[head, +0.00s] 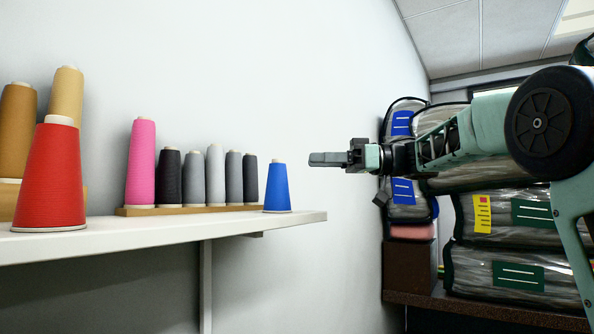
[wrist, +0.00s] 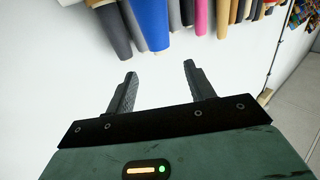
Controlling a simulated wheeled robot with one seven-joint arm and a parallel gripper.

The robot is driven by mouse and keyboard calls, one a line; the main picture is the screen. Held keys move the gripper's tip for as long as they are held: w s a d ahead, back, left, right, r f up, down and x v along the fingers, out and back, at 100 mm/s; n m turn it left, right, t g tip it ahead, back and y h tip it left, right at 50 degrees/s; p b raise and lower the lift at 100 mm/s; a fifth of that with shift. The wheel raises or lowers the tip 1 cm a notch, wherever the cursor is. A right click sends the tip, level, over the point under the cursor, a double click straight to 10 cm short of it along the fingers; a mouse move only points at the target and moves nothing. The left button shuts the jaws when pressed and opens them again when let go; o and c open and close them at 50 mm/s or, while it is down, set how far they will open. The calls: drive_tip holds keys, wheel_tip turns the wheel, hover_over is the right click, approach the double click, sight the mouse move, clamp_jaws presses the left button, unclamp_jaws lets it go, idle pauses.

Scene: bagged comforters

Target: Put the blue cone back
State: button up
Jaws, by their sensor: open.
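The blue cone (head: 277,188) stands upright near the right end of the white shelf (head: 170,233), in front of the right end of a low wooden strip. In the wrist view the blue cone (wrist: 151,24) shows at the top, beyond the fingers and partly cut off. My gripper (head: 326,159) is to the right of the cone and a little above it in the head view, apart from it. In the wrist view my gripper (wrist: 157,84) has its two fingers spread with nothing between them.
On the wooden strip (head: 130,212) stand a pink cone (head: 140,163) and several black and grey cones (head: 216,175). A large red cone (head: 52,176) stands at the left, with brown and tan cones behind. Bagged comforters (head: 498,215) are stacked at the right.

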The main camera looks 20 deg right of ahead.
drive_tip(key=shift+v, duration=1.3)
